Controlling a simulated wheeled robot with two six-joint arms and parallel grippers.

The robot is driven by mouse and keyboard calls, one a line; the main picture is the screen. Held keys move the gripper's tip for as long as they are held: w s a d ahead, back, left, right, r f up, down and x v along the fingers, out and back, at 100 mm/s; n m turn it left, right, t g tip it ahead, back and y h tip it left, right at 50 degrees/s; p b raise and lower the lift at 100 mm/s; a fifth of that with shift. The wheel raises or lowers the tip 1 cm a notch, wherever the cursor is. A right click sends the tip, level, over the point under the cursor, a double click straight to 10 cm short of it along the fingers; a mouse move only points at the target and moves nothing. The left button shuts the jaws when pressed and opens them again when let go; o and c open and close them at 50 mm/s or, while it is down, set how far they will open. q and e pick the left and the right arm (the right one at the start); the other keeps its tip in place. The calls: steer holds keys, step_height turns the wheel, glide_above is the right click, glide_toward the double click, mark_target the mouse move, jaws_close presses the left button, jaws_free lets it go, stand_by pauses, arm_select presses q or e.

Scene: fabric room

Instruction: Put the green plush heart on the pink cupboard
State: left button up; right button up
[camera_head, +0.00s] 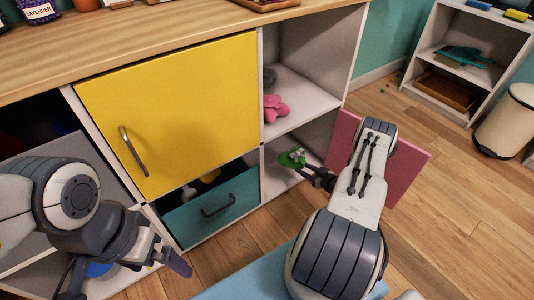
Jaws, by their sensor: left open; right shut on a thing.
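The green plush heart (291,158) is in my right gripper (304,169), whose fingers are shut on it. They are at the mouth of the lower right compartment of the pink cupboard, whose pink door (410,172) stands open to the right. My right arm covers part of that door. I cannot tell whether the heart touches the compartment floor. My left gripper (128,278) is open and empty at the lower left, in front of the cabinet.
A yellow door (177,110) is shut. A teal drawer (213,208) below it is partly open with things inside. A pink plush (275,108) lies on the shelf above the heart. A bin (508,124) and a white shelf (433,72) stand at the right, with clear wooden floor before them.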

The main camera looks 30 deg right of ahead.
steer(key=b, duration=0.7)
glide_above(281, 174)
steer(key=f, duration=0.6)
steer(key=shift+s+d+f, duration=0.1)
steer(key=shift+s+f, duration=0.25)
steer(key=shift+f, duration=0.05)
steer(key=shift+w+f, duration=0.2)
steer(key=shift+w, duration=0.3)
step_height(281, 174, down, 4)
steer(key=b, duration=0.3)
steer(key=shift+r, duration=0.1)
steer(key=o, duration=1)
steer(key=shift+s, duration=0.1)
